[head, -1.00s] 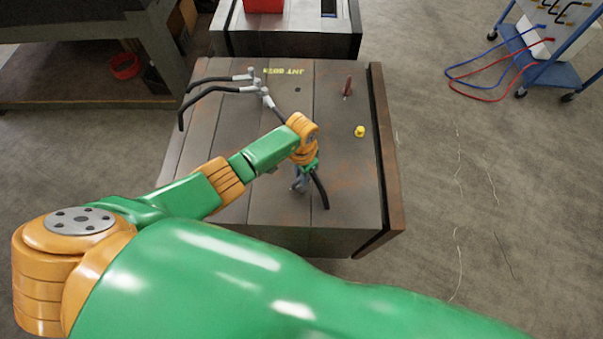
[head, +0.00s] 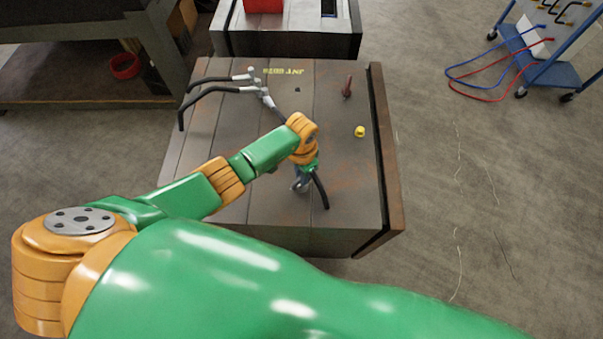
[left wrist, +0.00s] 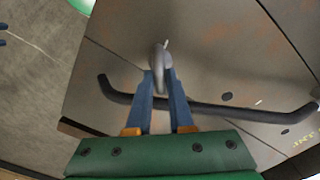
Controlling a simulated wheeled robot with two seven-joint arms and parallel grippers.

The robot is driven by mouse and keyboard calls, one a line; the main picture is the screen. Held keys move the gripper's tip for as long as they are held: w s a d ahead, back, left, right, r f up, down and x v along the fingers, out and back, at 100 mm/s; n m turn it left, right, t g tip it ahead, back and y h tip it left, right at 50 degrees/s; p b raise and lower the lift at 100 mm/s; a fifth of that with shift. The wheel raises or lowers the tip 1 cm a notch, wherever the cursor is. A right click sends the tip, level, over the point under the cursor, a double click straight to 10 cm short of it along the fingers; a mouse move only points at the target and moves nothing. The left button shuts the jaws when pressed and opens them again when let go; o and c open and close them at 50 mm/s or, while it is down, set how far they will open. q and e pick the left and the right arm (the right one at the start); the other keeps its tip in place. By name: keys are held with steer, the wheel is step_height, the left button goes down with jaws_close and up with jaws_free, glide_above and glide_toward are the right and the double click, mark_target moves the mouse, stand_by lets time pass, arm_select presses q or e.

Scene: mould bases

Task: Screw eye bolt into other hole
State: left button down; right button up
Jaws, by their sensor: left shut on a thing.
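The eye bolt (left wrist: 160,62) is a grey ring seen nearly edge-on between my left gripper's blue-grey fingertips (left wrist: 159,75) in the left wrist view. The left gripper is shut on it. In the head view the left gripper (head: 300,185) points down at the near part of the mould base's top (head: 245,205). The bolt's lower end is hidden, so I cannot tell whether it sits in a hole. A dark hole (head: 297,90) shows near the far edge of the top. Dark round spots (left wrist: 227,96) also show on the surface in the wrist view. My right gripper is not in view.
A black hose (head: 321,190) passes beneath my left gripper. More hoses with metal fittings (head: 215,88) lie at the top's far left. A red-brown pin (head: 347,87) and a yellow cap (head: 360,131) stand on the right. Another block (head: 285,42) stands behind.

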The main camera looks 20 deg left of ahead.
arm_select(q)
steer(key=c, duration=0.7)
jaws_free()
steer(key=shift+m, duration=0.5)
step_height(320, 180, up, 4)
steer(key=p, duration=0.3)
steer(key=shift+r, duration=0.5)
